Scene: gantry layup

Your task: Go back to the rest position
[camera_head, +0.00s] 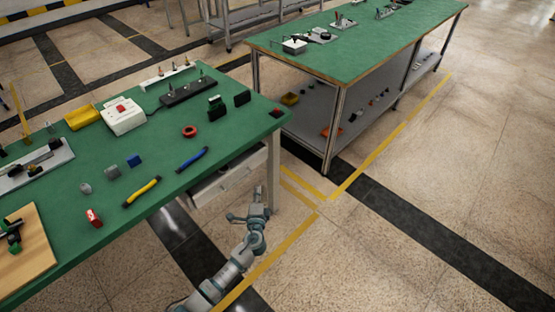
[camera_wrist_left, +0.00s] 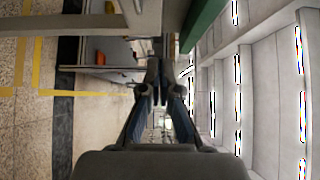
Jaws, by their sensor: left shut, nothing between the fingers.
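My left gripper (camera_head: 258,196) is shut and empty. In the head view it points up beside the right end of the near green workbench (camera_head: 164,145), below the level of its top, in front of the bench leg. In the left wrist view my left gripper (camera_wrist_left: 157,98) has its fingertips together with nothing between them. The bench's green edge (camera_wrist_left: 202,25) shows in the upper part of that view. My right gripper is in neither view.
A yellow-handled tool (camera_head: 142,192), a blue-handled tool (camera_head: 192,159), a white box (camera_head: 123,116) and a yellow bin (camera_head: 83,116) lie on the near bench. A second green bench (camera_head: 370,45) stands behind. The floor right of my left arm is clear.

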